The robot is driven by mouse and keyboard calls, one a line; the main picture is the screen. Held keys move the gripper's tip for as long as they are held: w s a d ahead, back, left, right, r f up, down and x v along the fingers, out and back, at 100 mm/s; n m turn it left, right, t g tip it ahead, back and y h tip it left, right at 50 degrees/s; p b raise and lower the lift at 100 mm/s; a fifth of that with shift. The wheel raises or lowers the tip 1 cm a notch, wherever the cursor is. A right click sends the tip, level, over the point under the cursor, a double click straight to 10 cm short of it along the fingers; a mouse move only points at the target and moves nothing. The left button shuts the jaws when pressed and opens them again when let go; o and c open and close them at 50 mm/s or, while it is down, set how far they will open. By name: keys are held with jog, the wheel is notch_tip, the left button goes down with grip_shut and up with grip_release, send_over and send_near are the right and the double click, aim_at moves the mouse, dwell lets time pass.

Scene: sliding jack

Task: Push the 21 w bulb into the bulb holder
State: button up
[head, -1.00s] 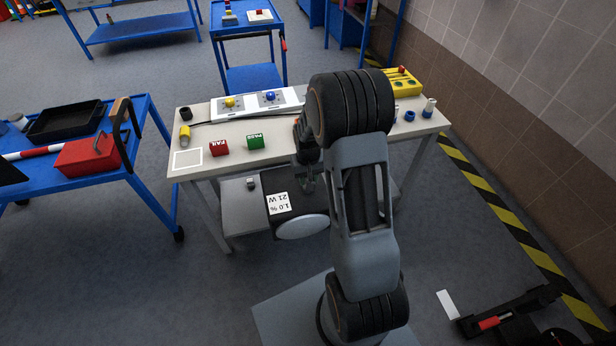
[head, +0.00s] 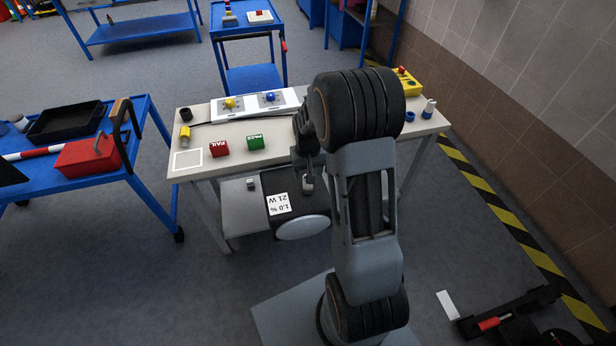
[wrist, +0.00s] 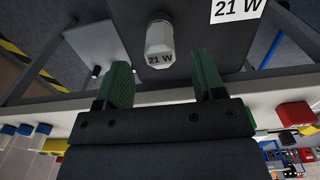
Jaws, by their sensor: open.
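The 21 W bulb (wrist: 159,42) is a pale capped cylinder marked "21 W" in the wrist view. It stands at the dark unit (wrist: 195,20), just beyond my fingertips and apart from them. In the head view the bulb (head: 308,184) shows small below my gripper (head: 305,165). My gripper (wrist: 163,83) has green fingertips, spread open with nothing between them. The dark unit (head: 298,199) also shows in the head view, with a "1.0 % 21 W" label and a pale oval front. The bulb's base and the holder opening are hidden, so I cannot tell how deep it sits.
My arm hides the table's right middle.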

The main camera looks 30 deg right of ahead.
notch_tip(320, 180, up, 10)
jog(key=shift+p, duration=0.35)
jog(key=s+a+r+n+t+p, duration=0.2)
jog(key=s+a+r+p, duration=0.5)
jog(key=s+r, duration=0.7)
jog(key=shift+s+a+r+n+t, duration=0.15)
jog(key=shift+s+a+n+t, duration=0.15)
jog(key=shift+s+a+t, duration=0.7)
jog(key=shift+a, duration=0.35)
dwell(0.4)
